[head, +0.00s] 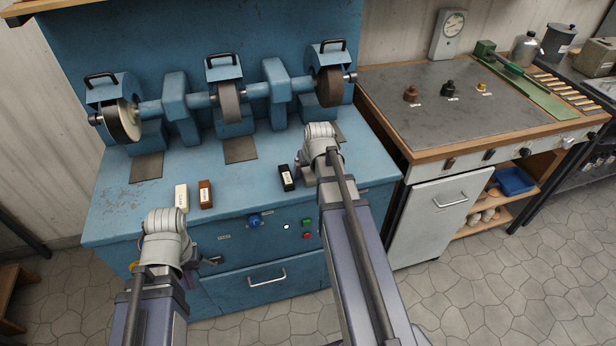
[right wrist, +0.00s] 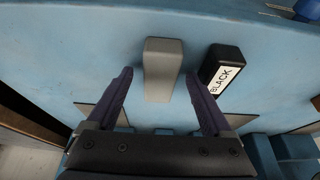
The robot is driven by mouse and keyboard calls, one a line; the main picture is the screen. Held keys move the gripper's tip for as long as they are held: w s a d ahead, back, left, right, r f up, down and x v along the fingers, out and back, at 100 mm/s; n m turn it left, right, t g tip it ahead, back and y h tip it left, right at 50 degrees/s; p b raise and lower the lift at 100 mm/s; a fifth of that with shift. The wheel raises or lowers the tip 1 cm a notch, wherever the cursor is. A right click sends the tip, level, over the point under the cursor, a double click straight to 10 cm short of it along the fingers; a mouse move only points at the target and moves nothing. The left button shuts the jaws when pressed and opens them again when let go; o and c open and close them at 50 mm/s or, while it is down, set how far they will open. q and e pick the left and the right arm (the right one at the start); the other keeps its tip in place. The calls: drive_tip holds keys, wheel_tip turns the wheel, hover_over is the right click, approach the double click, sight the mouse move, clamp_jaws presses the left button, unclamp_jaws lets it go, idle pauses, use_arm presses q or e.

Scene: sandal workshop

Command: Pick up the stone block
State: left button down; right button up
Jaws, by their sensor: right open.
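The stone block is a plain grey bar (right wrist: 163,60) on the blue bench top in the right wrist view. In the head view my right gripper (head: 318,150) and arm hide most or all of it. In the right wrist view my right gripper (right wrist: 159,76) is open, with one dark finger on each side of the block's near part. Nothing is gripped. My left gripper (head: 165,238) is at the bench's front edge at lower left, away from the block; its jaws cannot be made out.
A black bar (head: 287,178), labelled BLACK in the right wrist view (right wrist: 222,68), lies close beside the block. A white bar (head: 182,198) and a brown bar (head: 206,194) lie further left. Grinding wheels (head: 229,102) stand behind. The bench's front edge is near.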

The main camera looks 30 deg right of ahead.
sight(309, 173)
clamp_jaws()
idle(0.6)
drive_tip(key=shift+r, duration=0.1)
wheel_tip(309, 173, up, 10)
drive_tip(key=p, duration=1)
